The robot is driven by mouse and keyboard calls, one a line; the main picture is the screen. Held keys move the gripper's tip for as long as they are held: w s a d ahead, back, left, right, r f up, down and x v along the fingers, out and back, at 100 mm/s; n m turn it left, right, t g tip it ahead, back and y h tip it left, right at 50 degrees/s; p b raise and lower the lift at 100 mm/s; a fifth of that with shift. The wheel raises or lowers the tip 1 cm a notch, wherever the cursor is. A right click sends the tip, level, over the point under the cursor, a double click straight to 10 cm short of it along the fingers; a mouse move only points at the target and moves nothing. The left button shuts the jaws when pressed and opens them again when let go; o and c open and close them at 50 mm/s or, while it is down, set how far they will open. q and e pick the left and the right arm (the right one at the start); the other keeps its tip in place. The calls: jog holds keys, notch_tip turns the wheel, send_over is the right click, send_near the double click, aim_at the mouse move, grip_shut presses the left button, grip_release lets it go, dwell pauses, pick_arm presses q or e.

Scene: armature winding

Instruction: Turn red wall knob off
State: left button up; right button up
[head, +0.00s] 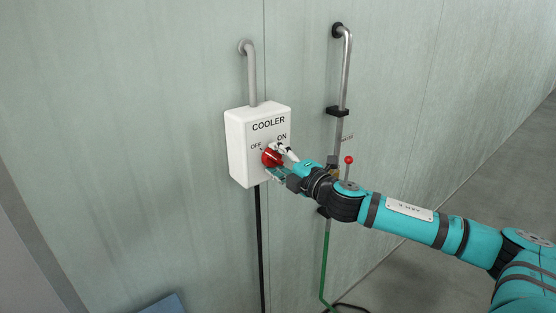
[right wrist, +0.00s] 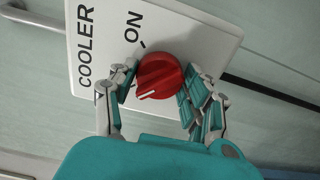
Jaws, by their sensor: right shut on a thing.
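The red knob (head: 269,158) sits on the front of a white wall box (head: 240,150) marked COOLER, with OFF at the left and ON at the right. My right gripper (head: 279,160) is shut on the knob. In the right wrist view the red knob (right wrist: 160,75) lies between the fingers of my right gripper (right wrist: 159,82), one on each side. The knob's white line points to the lower left of that view, away from the ON mark. The OFF label is hidden there by a finger. My left gripper is not in view.
A grey pipe (head: 251,75) rises from the box and a black cable (head: 260,240) hangs below it. To the right, a metal pipe (head: 346,70) with a red-tipped lever (head: 348,160) stands close to my right arm. A green hose (head: 326,260) runs down.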

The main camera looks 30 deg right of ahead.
aim_at(278, 161)
jog(key=o, duration=1.2)
jog(key=shift+c, duration=0.2)
jog(key=shift+s+d+f, duration=0.1)
jog(key=shift+s+d, duration=0.05)
jog(key=shift+s, duration=0.85)
jog(key=shift+s+d+f, duration=0.1)
jog(key=shift+s+d, duration=0.05)
jog(key=shift+s, duration=0.8)
jog(key=shift+s+a, duration=0.15)
jog(key=shift+s, duration=0.5)
jog(key=shift+s+r, duration=0.15)
jog(key=shift+s, duration=0.95)
